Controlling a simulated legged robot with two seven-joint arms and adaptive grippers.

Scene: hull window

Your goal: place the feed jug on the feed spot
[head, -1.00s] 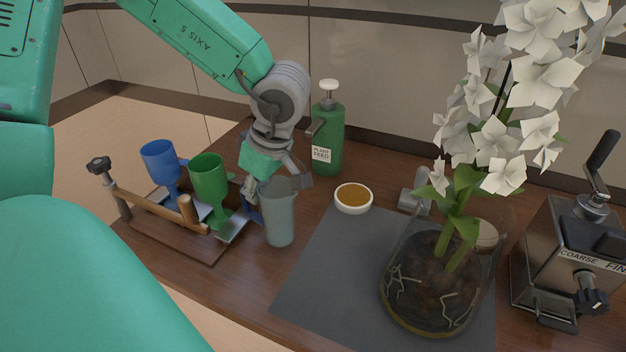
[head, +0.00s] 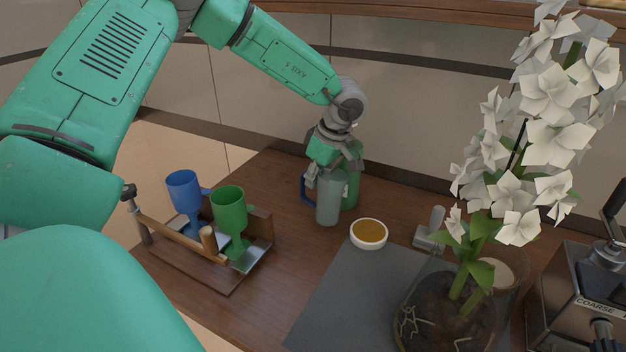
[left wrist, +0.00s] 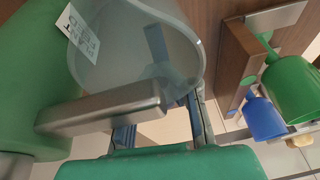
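The feed jug, a translucent grey-blue cup (head: 328,199) with a blue handle, looks upright in the head view, beside and in front of the green plant feed bottle (head: 352,178). My left gripper (head: 322,168) is at its rim and handle side, shut on it. In the left wrist view the jug (left wrist: 135,70) opens toward the camera, with the labelled bottle (left wrist: 35,80) close beside it. Whether jug and bottle touch, and whether the jug rests on the table, I cannot tell. I cannot make out a marked feed spot. My right gripper is not in view.
A white bowl of amber liquid (head: 368,235) stands right of the jug. A wooden rack (head: 190,257) holds a blue cup (head: 184,190) and a green cup (head: 229,208). The glass-potted orchid (head: 450,310) stands on the grey mat (head: 340,305); a grinder (head: 580,300) is far right.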

